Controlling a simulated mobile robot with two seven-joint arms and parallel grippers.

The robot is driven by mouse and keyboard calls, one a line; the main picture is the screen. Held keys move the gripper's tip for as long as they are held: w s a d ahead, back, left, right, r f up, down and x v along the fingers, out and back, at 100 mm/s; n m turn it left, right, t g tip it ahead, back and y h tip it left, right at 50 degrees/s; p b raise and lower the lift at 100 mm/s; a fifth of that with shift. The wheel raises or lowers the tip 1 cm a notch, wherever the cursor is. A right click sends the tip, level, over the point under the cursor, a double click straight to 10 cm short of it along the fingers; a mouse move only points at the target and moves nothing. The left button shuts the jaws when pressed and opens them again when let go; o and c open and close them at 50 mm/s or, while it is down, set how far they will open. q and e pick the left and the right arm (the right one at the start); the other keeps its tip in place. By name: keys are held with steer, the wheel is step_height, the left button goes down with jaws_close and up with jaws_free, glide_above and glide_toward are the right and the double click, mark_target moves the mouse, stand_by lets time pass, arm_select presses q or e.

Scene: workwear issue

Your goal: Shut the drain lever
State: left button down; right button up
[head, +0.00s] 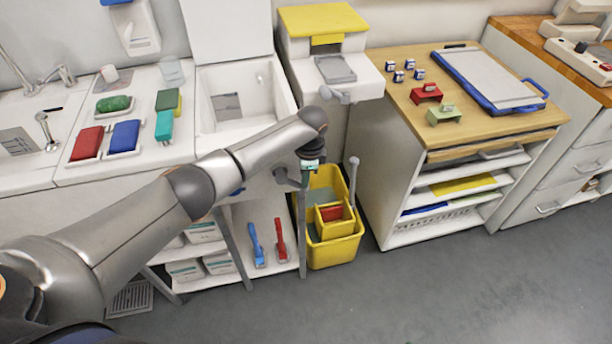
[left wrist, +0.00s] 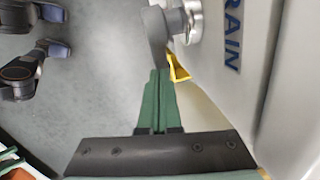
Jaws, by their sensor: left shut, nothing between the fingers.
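The bar points down the picture from the hub. My left gripper (left wrist: 159,72) has its green fingers shut and empty, with the tips at the lever's near end; I cannot tell whether they touch. In the head view my left gripper (head: 309,168) is below the front of the white sink basin (head: 238,127), beside a grey handle-like part (head: 286,179). My right gripper is not in view.
A yellow bucket (head: 335,252) stands on the floor just below my left gripper. Shelves with a blue and a red brush (head: 281,240) are under the counter. A white unit with a yellow lid (head: 322,19) and a wooden-topped cabinet (head: 480,123) stand to the right. Floor in front is clear.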

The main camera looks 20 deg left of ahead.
mark_target(298, 188)
arm_select(q)
steer(key=shift+a+f+g+y+b, duration=0.15)
steer(key=shift+f+g+y+b, duration=0.3)
steer(key=shift+f+y, duration=0.2)
steer(key=shift+a+f, duration=0.1)
steer(key=shift+f, duration=0.1)
steer(key=shift+s+a+f+p, duration=0.25)
steer(key=shift+s+a+f, duration=0.1)
steer(key=shift+f, duration=0.2)
steer(key=shift+s+a+f+p, duration=0.2)
steer(key=shift+a+f, duration=0.1)
steer(key=shift+f, duration=0.25)
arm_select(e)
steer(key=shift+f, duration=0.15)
arm_select(q)
steer(key=shift+f, duration=0.1)
